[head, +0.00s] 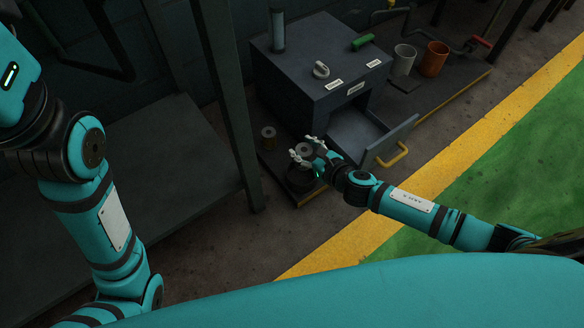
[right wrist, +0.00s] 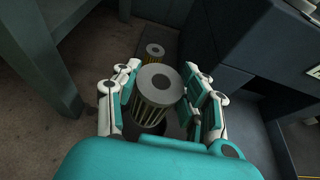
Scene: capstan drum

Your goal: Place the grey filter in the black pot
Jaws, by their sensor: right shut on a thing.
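The grey filter (head: 304,149) has a grey ring top with a dark centre hole; its pale ribbed side shows in the right wrist view (right wrist: 160,87). My right gripper (head: 307,150) is shut on it, with the fingers on either side, also in the right wrist view (right wrist: 160,90). The black pot (head: 299,181) stands on the dark platform just below the filter. The gripper hides part of the pot's rim, and I cannot tell whether the filter's lower end is inside. My left arm shows at the left; its gripper is out of view.
A second filter (head: 268,133) stands left of the held one. A dark cabinet (head: 300,85) with an open drawer (head: 357,135) and yellow handle (head: 393,155) is close to my right gripper. A white pot (head: 403,60) and an orange pot (head: 434,60) stand behind. A post (head: 232,120) rises at left.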

